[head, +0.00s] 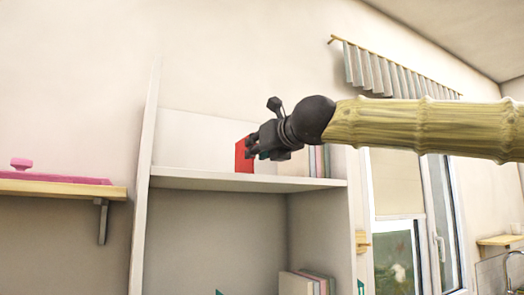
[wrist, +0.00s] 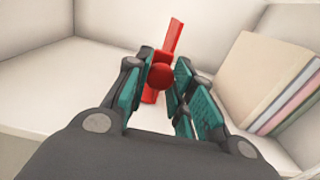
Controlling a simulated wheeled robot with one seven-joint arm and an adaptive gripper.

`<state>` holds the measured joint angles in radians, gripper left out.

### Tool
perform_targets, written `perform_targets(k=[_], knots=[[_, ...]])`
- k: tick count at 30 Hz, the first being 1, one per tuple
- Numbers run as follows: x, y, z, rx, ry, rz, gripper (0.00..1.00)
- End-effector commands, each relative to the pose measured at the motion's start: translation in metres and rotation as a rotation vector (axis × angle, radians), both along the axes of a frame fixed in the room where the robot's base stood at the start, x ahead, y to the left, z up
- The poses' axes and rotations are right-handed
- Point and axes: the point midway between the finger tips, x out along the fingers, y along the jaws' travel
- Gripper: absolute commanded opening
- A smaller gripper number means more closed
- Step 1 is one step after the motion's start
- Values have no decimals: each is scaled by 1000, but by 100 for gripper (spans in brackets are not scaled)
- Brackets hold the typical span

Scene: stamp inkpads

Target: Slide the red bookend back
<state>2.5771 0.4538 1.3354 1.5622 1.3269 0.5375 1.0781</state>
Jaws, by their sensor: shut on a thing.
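The red bookend (head: 241,155) stands on the upper shelf (head: 200,178) of a white bookcase. In the wrist view the red bookend (wrist: 172,38) has an upright plate and a round knob. My gripper (head: 252,147) reaches in over the shelf from the right in the head view. In the wrist view my gripper (wrist: 164,84) has its teal-padded fingers on either side of the knob and is shut on it. The fingers hide part of the bookend's base.
Several books (wrist: 277,65) lean together on the same shelf, right of my gripper, close to the right finger. The shelf left of the bookend is bare. The bookcase's left side panel (head: 143,190) rises at the left. A wall shelf (head: 60,187) holds pink items.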

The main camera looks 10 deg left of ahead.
Motion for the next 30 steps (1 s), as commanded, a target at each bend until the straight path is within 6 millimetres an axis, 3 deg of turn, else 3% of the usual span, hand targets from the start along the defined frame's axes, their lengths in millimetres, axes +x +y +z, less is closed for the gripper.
perform_targets(k=[1, 5, 17, 30], knots=[[0, 0, 0, 0, 1, -1, 26], [1, -1, 0, 1, 1, -1, 47], [-3, -4, 1, 1, 0, -1, 47], [-61, -47, 1, 2, -1, -1, 47]])
